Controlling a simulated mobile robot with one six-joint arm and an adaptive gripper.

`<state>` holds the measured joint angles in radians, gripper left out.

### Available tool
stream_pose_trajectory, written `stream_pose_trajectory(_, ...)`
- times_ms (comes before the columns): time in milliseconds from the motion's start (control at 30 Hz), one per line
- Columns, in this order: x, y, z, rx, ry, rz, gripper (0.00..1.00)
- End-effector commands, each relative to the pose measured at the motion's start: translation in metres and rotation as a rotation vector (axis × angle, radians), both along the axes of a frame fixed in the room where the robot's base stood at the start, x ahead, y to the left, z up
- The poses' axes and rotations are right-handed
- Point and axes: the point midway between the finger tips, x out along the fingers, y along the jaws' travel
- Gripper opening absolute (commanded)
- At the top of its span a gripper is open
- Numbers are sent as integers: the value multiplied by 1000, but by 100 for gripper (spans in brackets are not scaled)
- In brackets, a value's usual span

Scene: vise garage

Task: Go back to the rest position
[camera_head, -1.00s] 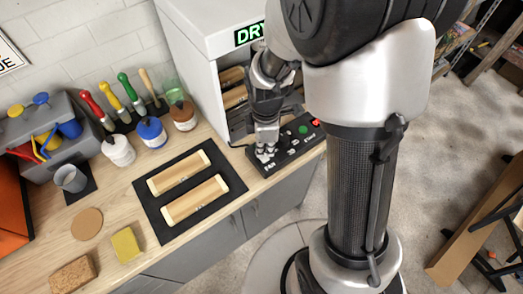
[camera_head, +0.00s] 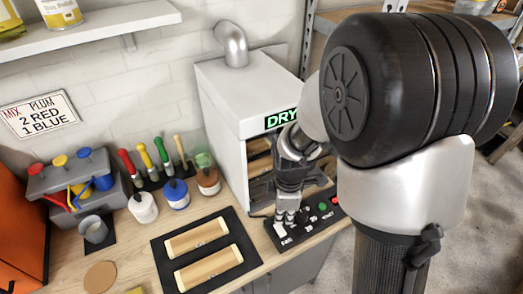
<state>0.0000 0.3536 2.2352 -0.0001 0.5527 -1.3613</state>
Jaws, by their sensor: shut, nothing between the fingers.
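My gripper (camera_head: 289,214) is shut and empty. It hangs just above the black control panel (camera_head: 301,228) at the front of the white drying cabinet (camera_head: 228,112); I cannot tell whether it touches the panel. The panel has a green button, a red light and small labelled switches. The cabinet has a green "DRY" sign and an open front, with wooden pieces on racks inside. My arm covers the cabinet's right side.
Two wooden blocks lie on a black mat (camera_head: 162,252) on the bench. Several paint jars, brushes and a grey caddy (camera_head: 80,190) stand at the left. A white shelf (camera_head: 90,28) and a "2 RED 1 BLUE" sign (camera_head: 40,114) are on the wall.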

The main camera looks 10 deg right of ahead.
Motion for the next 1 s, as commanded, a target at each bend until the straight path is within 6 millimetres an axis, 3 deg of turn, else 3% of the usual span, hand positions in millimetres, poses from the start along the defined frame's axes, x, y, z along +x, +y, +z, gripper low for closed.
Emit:
stream_pose_trajectory(167,0,0,5,0,-7,-18,0)
stream_pose_trajectory(267,-4,0,25,2,-35,-93,0)
stream_pose_trajectory(367,-13,0,58,10,-83,-237,0)
stream_pose_trajectory(500,-37,0,109,40,-161,-496,0)
stream_pose_trajectory(700,-84,-1,163,119,-258,-869,0)
stream_pose_trajectory(833,-115,-1,184,184,-305,-1085,0)
stream_pose_trajectory(1000,-142,-1,195,250,-336,-1275,0)
